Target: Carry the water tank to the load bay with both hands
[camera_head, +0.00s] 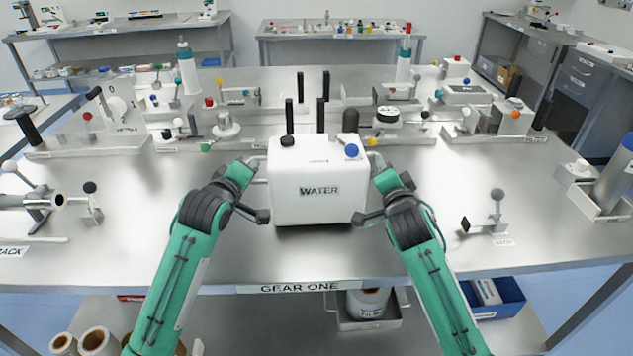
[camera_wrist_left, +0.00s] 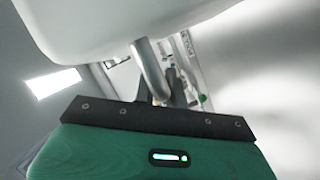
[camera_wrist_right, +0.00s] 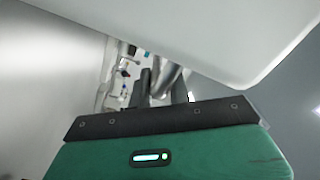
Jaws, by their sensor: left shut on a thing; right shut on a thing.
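The white water tank (camera_head: 318,188), labelled WATER, is at the middle of the table near its front edge. It has a blue cap and a black cap on top, and a bar handle on each side. My left gripper (camera_head: 257,187) is shut on the tank's left handle (camera_wrist_left: 150,68). My right gripper (camera_head: 376,185) is shut on its right handle (camera_wrist_right: 167,76). The tank's white body (camera_wrist_left: 120,20) fills the upper part of the left wrist view and also shows in the right wrist view (camera_wrist_right: 220,35). I cannot tell whether its base touches the table. The load bay cannot be identified.
The metal table (camera_head: 300,255) has bare room left and right of the tank. Fixtures with black posts (camera_head: 326,85) stand just behind it. A small lever stand (camera_head: 495,212) is at the right, and a clamp stand (camera_head: 90,205) at the left. A GEAR ONE label (camera_head: 300,287) marks the front edge.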

